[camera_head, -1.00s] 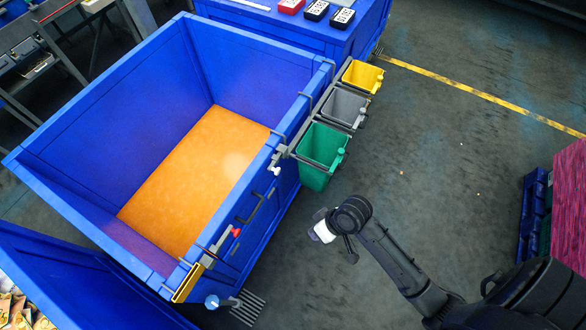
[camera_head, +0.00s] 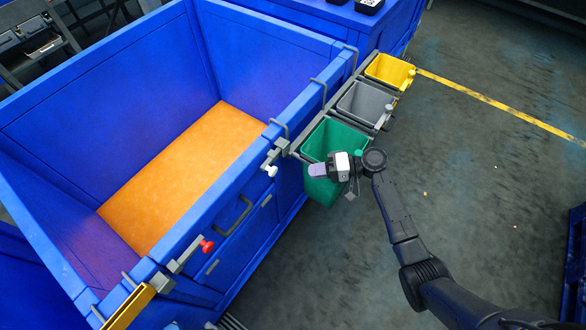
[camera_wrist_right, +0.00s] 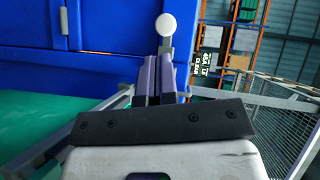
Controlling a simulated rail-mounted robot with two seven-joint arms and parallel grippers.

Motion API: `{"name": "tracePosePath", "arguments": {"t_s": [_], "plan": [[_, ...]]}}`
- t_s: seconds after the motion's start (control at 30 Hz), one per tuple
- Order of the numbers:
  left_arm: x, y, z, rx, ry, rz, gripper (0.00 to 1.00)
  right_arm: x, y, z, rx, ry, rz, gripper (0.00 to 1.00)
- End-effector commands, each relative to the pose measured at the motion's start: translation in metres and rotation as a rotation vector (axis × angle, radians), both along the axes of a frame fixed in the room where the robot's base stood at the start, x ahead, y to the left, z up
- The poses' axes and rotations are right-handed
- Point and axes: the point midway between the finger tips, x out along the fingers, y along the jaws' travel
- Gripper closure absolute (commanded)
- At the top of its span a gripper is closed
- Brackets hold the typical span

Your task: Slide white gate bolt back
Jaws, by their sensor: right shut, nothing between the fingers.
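The white gate bolt (camera_head: 271,169) has a small white knob and sits on the side of the large blue bin, near the grey bracket at its rim. In the right wrist view the round white knob (camera_wrist_right: 165,24) shows just beyond my fingertips, against a blue panel. My right gripper (camera_head: 318,170) is in front of the green bucket, to the right of the bolt and apart from it in the head view. Its purple-grey fingers (camera_wrist_right: 162,72) are shut and empty. My left gripper is not in view.
The green bucket (camera_head: 332,134), grey bucket (camera_head: 362,102) and yellow bucket (camera_head: 390,70) hang along the blue bin's (camera_head: 228,202) right side. A red-knobbed latch (camera_head: 206,246) and a dark handle (camera_head: 232,214) are nearer on that side. The floor to the right is open.

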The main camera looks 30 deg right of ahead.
Motion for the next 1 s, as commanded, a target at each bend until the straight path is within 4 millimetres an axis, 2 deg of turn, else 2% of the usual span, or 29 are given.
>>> {"name": "tracePosePath", "arguments": {"t_s": [0.03,0.2,0.7,0.87,1.0], "plan": [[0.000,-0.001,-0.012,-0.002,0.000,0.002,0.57,0.006,-0.003,-0.006,0.025,-0.003,-0.008,1.00],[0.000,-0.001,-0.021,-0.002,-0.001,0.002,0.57,0.017,-0.011,-0.004,0.087,-0.011,-0.025,1.00],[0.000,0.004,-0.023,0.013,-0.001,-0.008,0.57,0.020,-0.014,-0.002,0.111,-0.013,-0.032,1.00],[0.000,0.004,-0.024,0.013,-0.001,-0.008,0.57,0.024,-0.005,-0.003,0.112,-0.013,-0.031,1.00],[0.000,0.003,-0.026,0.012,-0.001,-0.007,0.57,0.033,0.013,-0.005,0.113,-0.014,-0.031,1.00]]}}
